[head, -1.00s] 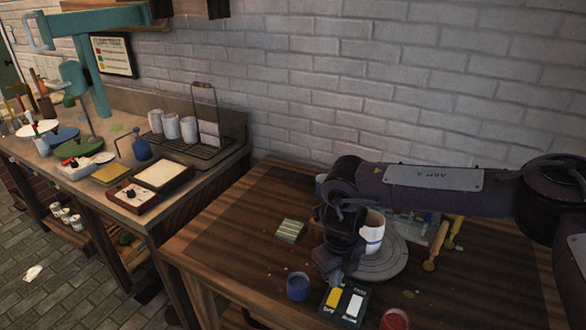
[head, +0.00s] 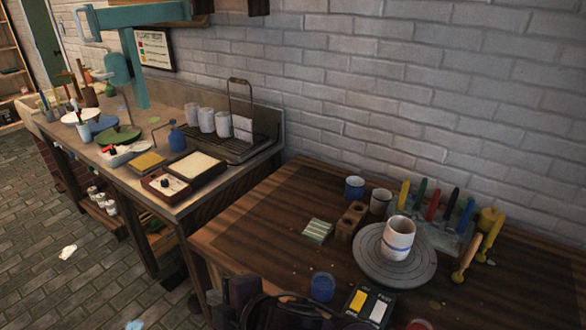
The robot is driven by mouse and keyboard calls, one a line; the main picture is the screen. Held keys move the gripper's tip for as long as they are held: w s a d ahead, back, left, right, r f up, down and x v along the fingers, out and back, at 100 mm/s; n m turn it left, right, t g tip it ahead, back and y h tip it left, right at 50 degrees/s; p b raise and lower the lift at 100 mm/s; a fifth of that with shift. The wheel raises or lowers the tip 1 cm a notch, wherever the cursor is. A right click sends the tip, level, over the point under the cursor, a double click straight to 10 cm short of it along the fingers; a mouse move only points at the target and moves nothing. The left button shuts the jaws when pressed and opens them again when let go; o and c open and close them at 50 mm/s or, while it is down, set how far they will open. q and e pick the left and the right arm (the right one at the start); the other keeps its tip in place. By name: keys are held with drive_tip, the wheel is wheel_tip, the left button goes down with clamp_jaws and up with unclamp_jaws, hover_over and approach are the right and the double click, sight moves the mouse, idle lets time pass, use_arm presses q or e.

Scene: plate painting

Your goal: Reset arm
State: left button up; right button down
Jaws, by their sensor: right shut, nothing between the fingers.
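My right arm is low in the head view, cut off by the bottom edge. Its dark gripper (head: 230,303) is at the lower left of the right wooden table, shut and empty, with its fingertips hard to make out. It is apart from the white cup with bluish bands (head: 398,240), which stands upright on the grey round turntable (head: 367,264). My left gripper is not in view.
Near my right arm are a blue cup (head: 322,287) and a yellow-and-white palette (head: 369,304). Behind are a green-striped block (head: 318,231), a wooden block with holes (head: 350,219) and several coloured tools. The table's left part is clear.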

drive_tip(key=d+f+m+h, duration=0.3)
drive_tip(key=d+m, duration=0.4)
drive_tip(key=d, duration=0.3)
drive_tip(key=d+f+m+h, duration=0.3)
drive_tip(key=d+f+m, duration=0.1)
drive_tip(key=d+m, duration=0.4)
drive_tip(key=s+d+f+m+g+h, duration=0.2)
drive_tip(key=s+d+f+m, duration=0.1)
drive_tip(key=s+d, duration=0.3)
drive_tip(key=s+d+f+m+g+h, duration=0.25)
drive_tip(key=s+d, duration=0.25)
drive_tip(key=d, duration=0.4)
wheel_tip(320, 180, down, 28)
drive_tip(key=s+d+f+g, duration=0.2)
drive_tip(key=s+d+f, duration=0.1)
drive_tip(key=s+f, duration=1.7)
drive_tip(key=shift+s+y, duration=0.35)
